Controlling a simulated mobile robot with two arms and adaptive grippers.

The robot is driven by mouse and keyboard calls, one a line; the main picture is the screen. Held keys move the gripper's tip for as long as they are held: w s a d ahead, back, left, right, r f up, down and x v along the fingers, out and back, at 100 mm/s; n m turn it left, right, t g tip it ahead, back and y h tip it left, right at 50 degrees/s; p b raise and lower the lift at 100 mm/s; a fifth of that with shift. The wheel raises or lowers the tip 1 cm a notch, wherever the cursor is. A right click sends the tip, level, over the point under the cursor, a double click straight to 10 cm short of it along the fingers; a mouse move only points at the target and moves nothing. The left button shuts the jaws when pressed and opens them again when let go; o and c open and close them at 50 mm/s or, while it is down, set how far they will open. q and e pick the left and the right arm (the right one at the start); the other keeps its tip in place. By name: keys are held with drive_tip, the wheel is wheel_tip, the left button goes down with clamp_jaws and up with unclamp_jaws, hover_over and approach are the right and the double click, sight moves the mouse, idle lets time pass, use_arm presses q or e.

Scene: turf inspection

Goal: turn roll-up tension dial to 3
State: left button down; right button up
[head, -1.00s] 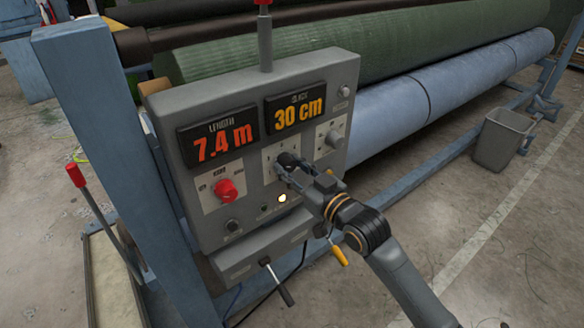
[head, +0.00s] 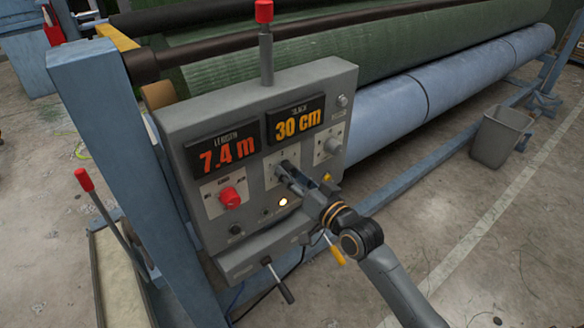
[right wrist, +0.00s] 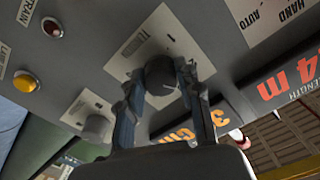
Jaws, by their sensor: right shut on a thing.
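The dark round dial (right wrist: 161,74) sits on a pale label plate (right wrist: 140,38) on the grey control panel. In the right wrist view it lies between the two fingers of my right gripper (right wrist: 160,92), which is shut on it. In the head view the right gripper (head: 284,172) reaches the panel's middle plate and hides most of the dial. The plate's marks are too small or covered to read, so I cannot tell the dial's setting. My left gripper is not in view.
The grey panel (head: 180,117) also bears a red knob (head: 230,197), a grey knob (head: 332,145), a lit lamp (head: 283,202), and displays reading 7.4 m and 30 cm. A red-tipped lever (head: 265,50) rises above it. A grey bin (head: 499,138) stands right on open floor.

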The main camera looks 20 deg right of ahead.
drive_tip(key=m+p, duration=0.1)
drive_tip(key=m, duration=0.1)
drive_tip(key=shift+r+m, duration=0.15)
drive_tip(key=shift+m, duration=0.25)
drive_tip(key=shift+m+p, duration=0.85)
drive_tip(key=shift+m, duration=0.55)
drive_tip(key=o, duration=1.2)
drive_tip(key=shift+c, duration=0.2)
drive_tip(key=v, duration=1.2)
